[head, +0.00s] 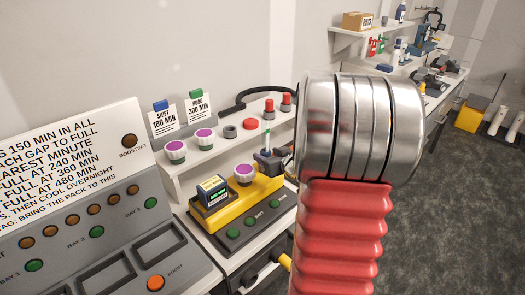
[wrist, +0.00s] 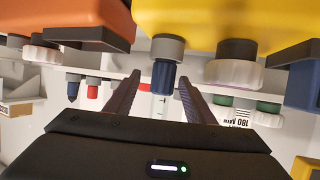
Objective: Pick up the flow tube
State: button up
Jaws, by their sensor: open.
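I cannot surely tell which thing is the flow tube. A thin pale upright piece (head: 267,139) stands at the small dark device (head: 271,160) at the right end of the yellow tray in the head view; it may be the tube. My gripper (wrist: 158,84) is open in the wrist view, its two dark fingers spread with nothing held between them. A dark blue cylinder with a grey collar (wrist: 164,77) shows between and beyond the fingertips.
The yellow tray (head: 238,212) holds a boxy meter (head: 212,190) and a purple-topped knob (head: 243,172). A raised white shelf (head: 200,160) behind carries more knobs and two cards. A grey panel (head: 95,238) fills the left. Open floor (head: 450,205) lies at right.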

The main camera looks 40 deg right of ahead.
jog(key=shift+x, duration=2.6)
jog(key=shift+w+a+r, duration=0.1)
jog(key=shift+a+r, duration=0.05)
jog(key=shift+a, duration=0.05)
jog(key=shift+c, duration=0.7)
grip_shut()
